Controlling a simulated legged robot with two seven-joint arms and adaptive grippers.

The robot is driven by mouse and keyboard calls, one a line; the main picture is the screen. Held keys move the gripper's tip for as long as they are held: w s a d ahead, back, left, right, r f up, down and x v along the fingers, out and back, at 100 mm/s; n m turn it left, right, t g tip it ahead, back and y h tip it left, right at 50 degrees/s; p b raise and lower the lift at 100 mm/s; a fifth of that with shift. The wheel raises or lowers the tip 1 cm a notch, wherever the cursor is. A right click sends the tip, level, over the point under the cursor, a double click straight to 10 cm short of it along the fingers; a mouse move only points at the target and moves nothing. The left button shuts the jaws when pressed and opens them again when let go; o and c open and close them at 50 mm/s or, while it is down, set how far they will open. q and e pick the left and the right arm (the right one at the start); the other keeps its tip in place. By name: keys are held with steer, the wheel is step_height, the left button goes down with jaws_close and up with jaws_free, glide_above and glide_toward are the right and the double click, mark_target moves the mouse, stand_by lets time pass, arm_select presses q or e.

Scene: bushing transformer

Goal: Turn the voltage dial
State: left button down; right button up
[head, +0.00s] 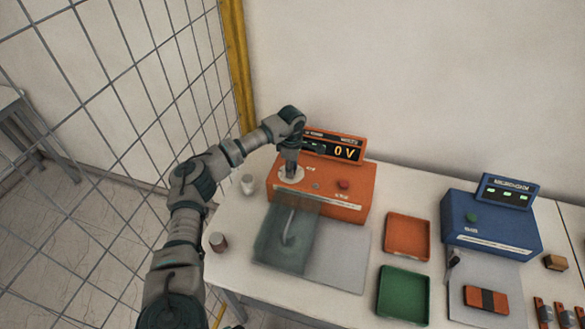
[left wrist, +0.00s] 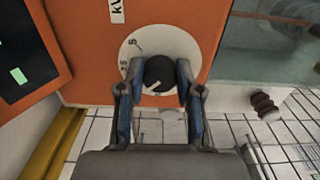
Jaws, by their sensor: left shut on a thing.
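The voltage dial is a dark round knob (left wrist: 160,73) with a white pointer line, on a pale round scale (left wrist: 133,47) on the orange unit's face in the left wrist view. My left gripper (left wrist: 160,82) is shut on the knob, with a blue-sided finger on each side of it. In the head view my left gripper (head: 290,172) reaches down onto the top left of the orange unit (head: 330,202) and hides the knob. The unit's display (head: 346,152) reads 0 V. My right gripper is not in view.
A red button (head: 343,184) is right of the dial. A translucent cover (head: 286,240) stands in front of the unit. Orange (head: 407,236) and green (head: 403,294) trays and a blue unit (head: 490,222) are to the right. A wire mesh fence (head: 120,80) is at left.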

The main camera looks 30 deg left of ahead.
arm_select(q)
steer(key=shift+w+a+r, duration=0.15)
steer(key=shift+a+r, duration=0.05)
steer(key=shift+r, duration=0.05)
steer(key=c, duration=0.9)
jaws_free()
steer(key=shift+o, duration=0.7)
steer(key=shift+a+f, duration=0.1)
steer(key=shift+f, duration=0.05)
step_height(320, 180, up, 12)
steer(key=shift+a+f, duration=0.1)
